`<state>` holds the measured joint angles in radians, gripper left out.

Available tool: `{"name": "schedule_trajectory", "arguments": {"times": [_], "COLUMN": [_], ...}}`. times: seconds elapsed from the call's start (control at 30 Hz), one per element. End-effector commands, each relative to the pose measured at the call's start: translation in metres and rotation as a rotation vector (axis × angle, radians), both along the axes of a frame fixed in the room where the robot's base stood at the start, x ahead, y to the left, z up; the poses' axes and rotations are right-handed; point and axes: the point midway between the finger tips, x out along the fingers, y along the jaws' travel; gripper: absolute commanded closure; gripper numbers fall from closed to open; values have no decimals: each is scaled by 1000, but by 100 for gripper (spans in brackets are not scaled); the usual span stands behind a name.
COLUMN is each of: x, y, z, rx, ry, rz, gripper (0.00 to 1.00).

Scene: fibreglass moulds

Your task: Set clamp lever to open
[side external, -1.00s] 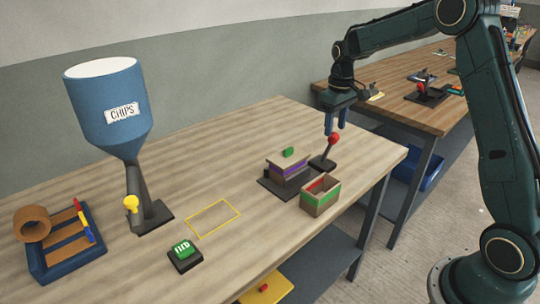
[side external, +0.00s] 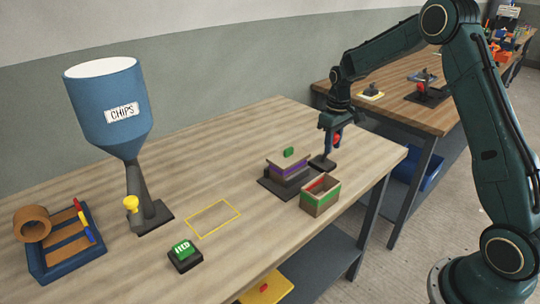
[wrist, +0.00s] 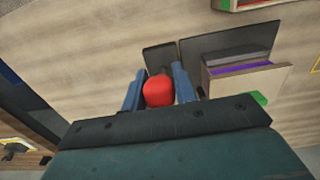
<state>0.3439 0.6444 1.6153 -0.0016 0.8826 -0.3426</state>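The clamp lever has a red knob (side external: 337,139) on a dark base (side external: 322,164), at the right end of the front table. My gripper (side external: 330,148) is lowered over the knob, pointing down. In the wrist view the red knob (wrist: 158,92) sits between the two blue fingers of my gripper (wrist: 159,82). The fingers are spread on either side of it and look open; whether either touches the knob is hard to tell. The lever's shaft is mostly hidden by the fingers and knob.
A mould with a purple stripe (side external: 288,171) and a green piece on top stands left of the lever. An open box with a green stripe (side external: 320,197) is in front. The chips hopper (side external: 108,100), green button (side external: 183,250) and yellow outline (side external: 213,218) are farther left.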

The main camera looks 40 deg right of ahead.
Motion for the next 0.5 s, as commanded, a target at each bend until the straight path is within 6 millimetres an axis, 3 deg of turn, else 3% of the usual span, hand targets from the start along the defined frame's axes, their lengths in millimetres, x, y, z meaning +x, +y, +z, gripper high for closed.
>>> {"name": "schedule_trajectory", "arguments": {"times": [0.03,0.13,0.5], "x": [0,0,2], "y": [0,0,0], "z": [0,0,1], "rx": [0,0,0], "ry": [0,0,13], "rz": [0,0,2], "gripper": [82,100,100]}}
